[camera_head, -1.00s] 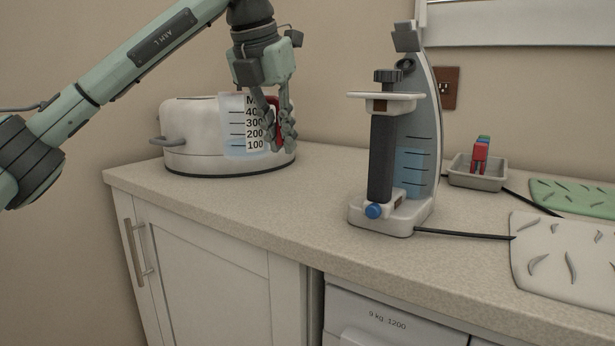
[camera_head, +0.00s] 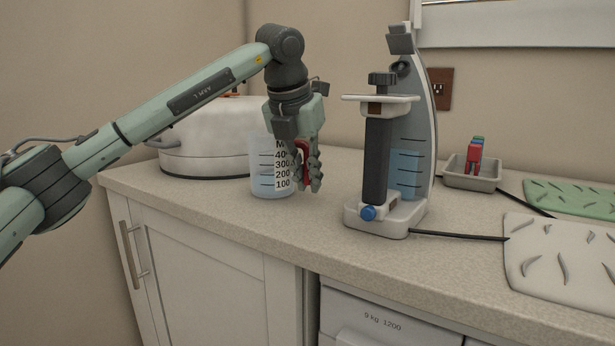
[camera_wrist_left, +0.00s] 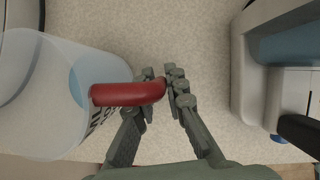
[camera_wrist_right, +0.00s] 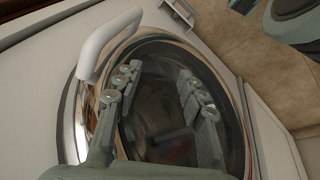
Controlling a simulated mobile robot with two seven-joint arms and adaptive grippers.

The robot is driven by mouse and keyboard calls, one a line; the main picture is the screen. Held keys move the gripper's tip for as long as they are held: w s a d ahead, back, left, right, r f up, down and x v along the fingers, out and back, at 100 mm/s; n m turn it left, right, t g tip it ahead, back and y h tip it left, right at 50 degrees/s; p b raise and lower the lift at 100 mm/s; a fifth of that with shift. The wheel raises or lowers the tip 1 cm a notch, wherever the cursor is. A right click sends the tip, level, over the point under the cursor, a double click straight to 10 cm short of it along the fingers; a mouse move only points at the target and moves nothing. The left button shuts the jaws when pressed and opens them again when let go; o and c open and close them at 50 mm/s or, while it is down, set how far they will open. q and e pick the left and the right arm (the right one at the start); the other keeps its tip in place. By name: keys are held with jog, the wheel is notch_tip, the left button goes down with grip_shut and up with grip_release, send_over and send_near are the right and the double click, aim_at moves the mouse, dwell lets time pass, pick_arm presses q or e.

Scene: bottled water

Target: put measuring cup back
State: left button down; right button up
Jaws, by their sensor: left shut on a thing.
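The measuring cup (camera_head: 262,160) is clear with a black scale, a red handle and some bluish water low inside. It is upright, at or just above the worktop between the white round appliance and the water dispenser; I cannot tell whether its base touches. My left gripper (camera_head: 312,186) is shut on its red handle. In the left wrist view the red handle (camera_wrist_left: 125,93) lies between the left fingers (camera_wrist_left: 168,75), with the cup at the left. My right gripper (camera_wrist_right: 158,88) is open and empty in the right wrist view, before a round glass door.
The white round appliance (camera_head: 205,140) stands behind the cup at left. The water dispenser (camera_head: 409,170) stands close at right. Further right are a grey tray (camera_head: 470,180), a green mat (camera_head: 575,197) and a white mat (camera_head: 560,262). The worktop (camera_head: 215,203) in front is clear.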

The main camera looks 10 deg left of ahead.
pick_arm(q)
jog(key=shift+f, duration=0.15)
jog(key=c, duration=1.6)
grip_release()
jog(key=shift+o, duration=0.2)
jog(key=shift+r, duration=0.25)
jog(key=d+v, duration=0.1)
jog(key=v, duration=1.1)
jog(key=shift+a, duration=0.45)
